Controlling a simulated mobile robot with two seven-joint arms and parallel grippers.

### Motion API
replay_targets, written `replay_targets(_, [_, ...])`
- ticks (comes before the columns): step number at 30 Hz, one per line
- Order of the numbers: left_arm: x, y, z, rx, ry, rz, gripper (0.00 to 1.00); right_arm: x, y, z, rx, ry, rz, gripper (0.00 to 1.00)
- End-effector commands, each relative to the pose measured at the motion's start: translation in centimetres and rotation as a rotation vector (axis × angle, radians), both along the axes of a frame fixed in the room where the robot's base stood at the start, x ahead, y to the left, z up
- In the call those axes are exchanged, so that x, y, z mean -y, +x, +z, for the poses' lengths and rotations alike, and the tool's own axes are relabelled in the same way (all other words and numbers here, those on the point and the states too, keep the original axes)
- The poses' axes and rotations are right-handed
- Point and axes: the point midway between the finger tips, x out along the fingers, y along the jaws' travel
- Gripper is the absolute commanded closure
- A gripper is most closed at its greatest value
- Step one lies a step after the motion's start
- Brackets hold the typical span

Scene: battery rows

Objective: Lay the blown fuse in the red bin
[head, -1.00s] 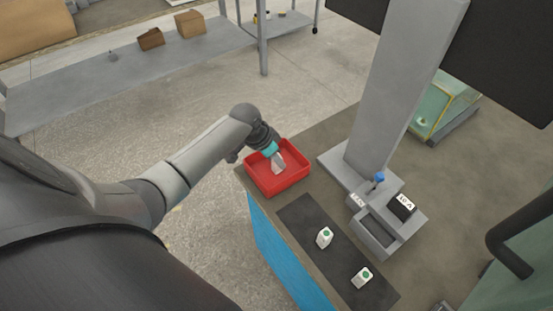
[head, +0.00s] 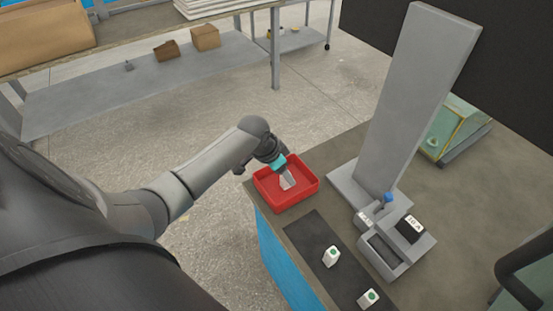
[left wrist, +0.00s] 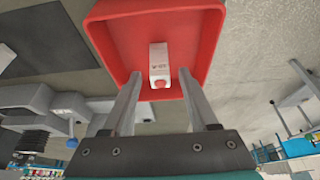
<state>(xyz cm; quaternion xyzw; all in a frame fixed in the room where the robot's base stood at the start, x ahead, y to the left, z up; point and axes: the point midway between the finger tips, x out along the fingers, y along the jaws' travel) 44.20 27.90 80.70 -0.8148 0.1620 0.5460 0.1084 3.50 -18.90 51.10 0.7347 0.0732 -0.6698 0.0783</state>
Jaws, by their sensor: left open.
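The blown fuse (left wrist: 159,62), a small white block with a red dot on its near end, is inside the red bin (left wrist: 216,40) in the left wrist view. It appears to rest on the bin floor. My left gripper (left wrist: 160,76) is open, with a finger on each side of the fuse and visible gaps between. In the head view the red bin (head: 304,195) sits at the table's far left corner, and my left gripper (head: 286,178) reaches down into it. There the fuse is hard to tell from the fingers. My right gripper is out of view.
Two white blocks with green dots (head: 332,256) (head: 369,298) stand on a dark mat (head: 310,238). Right of the bin stands a tall grey panel (head: 420,100) with a blue-knobbed fixture (head: 388,199) and a black labelled block (head: 411,228).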

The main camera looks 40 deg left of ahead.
Motion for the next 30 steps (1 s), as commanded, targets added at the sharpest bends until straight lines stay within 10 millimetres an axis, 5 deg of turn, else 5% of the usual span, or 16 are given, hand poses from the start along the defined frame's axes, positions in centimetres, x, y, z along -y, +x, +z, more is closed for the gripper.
replay_targets(15, [-1.4,-3.2,8.8,0.001,0.000,-0.001,0.41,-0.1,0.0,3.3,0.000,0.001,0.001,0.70])
replay_targets(30, [-1.5,-3.6,9.7,0.001,-0.001,0.000,0.41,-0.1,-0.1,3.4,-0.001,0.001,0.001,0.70])
